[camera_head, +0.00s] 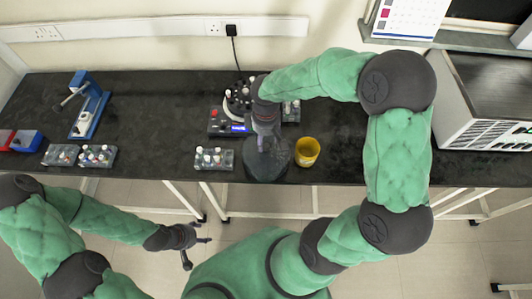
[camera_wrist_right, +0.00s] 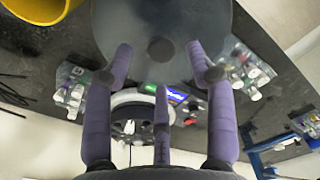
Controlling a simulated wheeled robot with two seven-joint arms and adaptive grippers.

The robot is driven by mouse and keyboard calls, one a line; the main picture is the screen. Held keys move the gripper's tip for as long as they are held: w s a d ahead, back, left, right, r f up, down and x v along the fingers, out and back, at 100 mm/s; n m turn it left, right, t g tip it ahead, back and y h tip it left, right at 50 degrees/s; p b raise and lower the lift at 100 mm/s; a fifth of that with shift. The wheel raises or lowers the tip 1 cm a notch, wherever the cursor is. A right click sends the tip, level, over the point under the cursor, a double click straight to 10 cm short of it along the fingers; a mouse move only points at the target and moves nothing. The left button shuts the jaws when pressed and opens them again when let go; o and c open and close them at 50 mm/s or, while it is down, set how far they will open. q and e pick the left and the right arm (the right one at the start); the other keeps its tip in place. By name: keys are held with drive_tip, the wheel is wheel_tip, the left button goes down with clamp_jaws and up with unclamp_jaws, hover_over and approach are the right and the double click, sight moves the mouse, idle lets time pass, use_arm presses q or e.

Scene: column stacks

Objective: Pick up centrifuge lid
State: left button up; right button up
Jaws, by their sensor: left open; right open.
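The centrifuge lid (camera_head: 266,167) is a dark grey, see-through round disc lying at the bench's front edge. It fills the top of the right wrist view (camera_wrist_right: 210,22), with a small dark knob at its middle. My right gripper (camera_head: 266,145) is over the lid, fingers pointing down at it. In the right wrist view (camera_wrist_right: 160,62) its purple fingers are spread apart around the knob, and nothing is between them; I cannot tell whether they touch the lid. The centrifuge (camera_head: 236,110) stands uncovered behind, partly hidden by my right arm. My left gripper (camera_head: 202,241) is open and empty, in front of the bench.
A yellow cup (camera_head: 307,151) stands close right of the lid. A tube rack (camera_head: 214,159) is to its left, and another rack (camera_head: 291,111) is beside the centrifuge. A blue stand (camera_head: 88,110) and more racks (camera_head: 80,156) are at the left. The bench (camera_head: 165,130) between is clear.

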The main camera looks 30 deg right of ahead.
sight(266, 146)
wheel_tip(266, 146, down, 4)
drive_tip(key=shift+s+a+f+b, duration=0.1)
drive_tip(key=shift+s+f+b, duration=0.05)
drive_tip(key=shift+b, duration=0.5)
clamp_jaws()
